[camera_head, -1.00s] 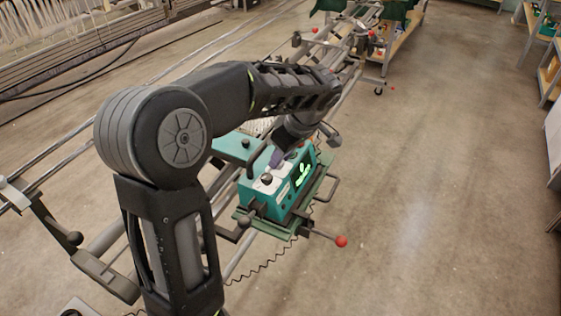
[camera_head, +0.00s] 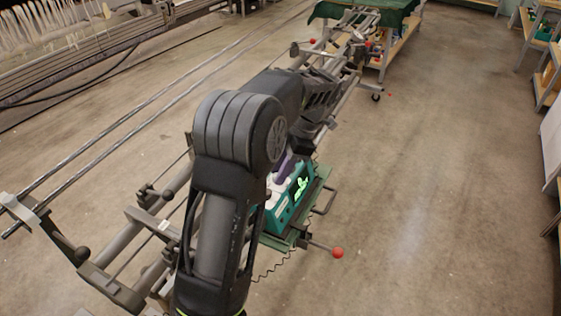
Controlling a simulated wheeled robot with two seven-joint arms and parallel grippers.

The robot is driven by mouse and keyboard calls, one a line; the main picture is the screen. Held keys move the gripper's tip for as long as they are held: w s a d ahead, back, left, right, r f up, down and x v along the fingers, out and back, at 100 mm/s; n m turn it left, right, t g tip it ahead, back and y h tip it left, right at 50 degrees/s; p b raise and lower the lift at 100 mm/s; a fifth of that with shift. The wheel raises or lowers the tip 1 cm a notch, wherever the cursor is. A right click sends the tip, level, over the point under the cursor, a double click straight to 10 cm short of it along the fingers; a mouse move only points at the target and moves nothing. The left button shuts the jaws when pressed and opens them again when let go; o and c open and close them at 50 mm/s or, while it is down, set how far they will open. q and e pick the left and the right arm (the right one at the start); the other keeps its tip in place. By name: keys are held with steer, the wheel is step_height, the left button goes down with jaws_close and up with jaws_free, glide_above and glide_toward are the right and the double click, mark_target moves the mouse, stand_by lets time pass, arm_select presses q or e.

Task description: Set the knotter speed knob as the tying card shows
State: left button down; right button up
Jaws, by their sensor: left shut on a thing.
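The knotter is a teal box (camera_head: 278,214) with a glowing green display (camera_head: 301,187) on its right side and a white panel on top, largely hidden by my left arm. My left gripper (camera_head: 282,169) reaches down to that white panel, its purple-grey fingers just showing past the forearm. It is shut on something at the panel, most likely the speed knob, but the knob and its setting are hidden. I cannot make out the tying card. My right gripper is not in view.
The knotter sits on a green carriage (camera_head: 322,180) with a handle and a red-ended lever (camera_head: 337,253), on a long metal rail frame. A green-covered table (camera_head: 397,20) stands at the back, shelves (camera_head: 545,80) at right. The floor to the right is clear.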

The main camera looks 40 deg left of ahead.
arm_select(q)
steer(key=n+h+p, duration=0.1)
steer(key=n+p, duration=0.2)
steer(key=shift+a+r+g, duration=0.1)
steer(key=shift+r+g, duration=0.05)
steer(key=shift+g, duration=0.15)
steer(key=shift+n+h+p, duration=0.3)
steer(key=shift+n+p, duration=0.25)
steer(key=shift+n, duration=0.15)
steer(key=c, duration=1.1)
jaws_free()
steer(key=shift+c, duration=0.2)
